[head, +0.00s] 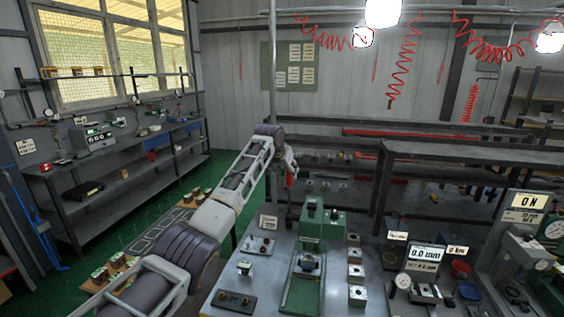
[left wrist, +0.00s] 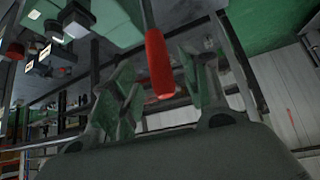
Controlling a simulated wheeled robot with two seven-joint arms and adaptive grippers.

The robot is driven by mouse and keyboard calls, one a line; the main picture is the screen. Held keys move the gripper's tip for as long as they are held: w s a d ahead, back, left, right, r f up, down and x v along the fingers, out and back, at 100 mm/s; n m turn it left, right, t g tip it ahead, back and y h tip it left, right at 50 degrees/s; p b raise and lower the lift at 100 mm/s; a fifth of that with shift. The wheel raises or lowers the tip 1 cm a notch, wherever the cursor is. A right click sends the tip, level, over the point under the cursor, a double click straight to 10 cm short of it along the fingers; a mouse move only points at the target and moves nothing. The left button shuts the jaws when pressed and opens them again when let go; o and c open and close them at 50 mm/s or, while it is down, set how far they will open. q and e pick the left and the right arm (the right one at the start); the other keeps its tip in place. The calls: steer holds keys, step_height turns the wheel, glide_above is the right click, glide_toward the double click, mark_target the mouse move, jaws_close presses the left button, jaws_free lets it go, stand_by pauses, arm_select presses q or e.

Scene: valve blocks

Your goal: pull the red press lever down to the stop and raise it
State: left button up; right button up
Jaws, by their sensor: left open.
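The green press (head: 312,215) stands on the bench with a dark block in its base. Its lever has a red handle (head: 291,177), seen just below the end of my left arm. In the left wrist view the red handle (left wrist: 158,65) hangs on a thin rod, in line with the gap between the fingers. My left gripper (left wrist: 160,82) is open, one finger to each side of the handle in the picture. I cannot tell whether either finger touches it. In the head view my left gripper (head: 287,160) is small and partly hidden by its own arm. My right gripper is not in view.
The grey bench (head: 250,290) holds several metal blocks (head: 355,272) right of the press and small fixtures left of it. A dark shelf (head: 450,155) rises behind the bench.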

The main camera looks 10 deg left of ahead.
arm_select(q)
steer(key=v, duration=0.7)
stand_by(0.4)
steer(key=shift+s+r, duration=0.1)
steer(key=shift+r, duration=0.05)
